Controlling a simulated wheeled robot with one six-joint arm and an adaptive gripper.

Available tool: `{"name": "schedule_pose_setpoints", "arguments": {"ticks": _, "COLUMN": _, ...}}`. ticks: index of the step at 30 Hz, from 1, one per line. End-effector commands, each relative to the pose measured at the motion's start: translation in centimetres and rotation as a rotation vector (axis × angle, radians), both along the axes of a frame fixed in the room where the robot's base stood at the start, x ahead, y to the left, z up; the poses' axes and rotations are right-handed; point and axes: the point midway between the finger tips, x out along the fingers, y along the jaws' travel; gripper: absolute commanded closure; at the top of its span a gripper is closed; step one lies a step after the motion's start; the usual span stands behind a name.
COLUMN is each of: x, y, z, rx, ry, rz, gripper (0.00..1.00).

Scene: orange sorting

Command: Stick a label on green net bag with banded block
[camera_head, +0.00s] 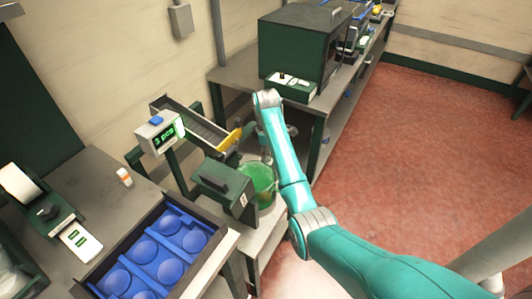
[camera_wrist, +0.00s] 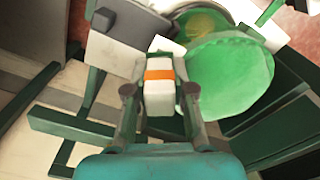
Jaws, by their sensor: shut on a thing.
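My gripper (camera_wrist: 158,92) is shut on a white block with an orange band (camera_wrist: 158,76), held upright between the two fingers in the wrist view. In the head view my gripper (camera_head: 266,154) hangs over the rear of a green bag (camera_head: 260,180), and the block is too small to make out there. The green bag (camera_wrist: 232,78) is just right of the block in the wrist view, with a yellowish patch at its far end. Whether the block touches the bag cannot be told. Printed labels (camera_head: 82,240) lie by a label roll (camera_head: 18,183) on the left bench.
A dark green box-shaped device (camera_head: 222,185) stands left of the bag. A metal chute (camera_head: 195,125) and a counter display (camera_head: 158,133) are behind it. A blue moulded tray (camera_head: 150,250) and a small white-and-orange item (camera_head: 125,177) are on the left bench. A large green cabinet (camera_head: 300,45) stands behind.

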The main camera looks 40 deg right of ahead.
Motion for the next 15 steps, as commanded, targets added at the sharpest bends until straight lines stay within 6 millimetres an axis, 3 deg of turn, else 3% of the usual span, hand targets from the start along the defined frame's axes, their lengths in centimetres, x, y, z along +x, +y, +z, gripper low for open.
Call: {"name": "schedule_pose_setpoints", "arguments": {"ticks": 15, "x": -0.01, "y": 0.01, "z": -0.53, "rx": 0.000, "ry": 0.000, "rz": 0.000, "gripper": 1.00}}
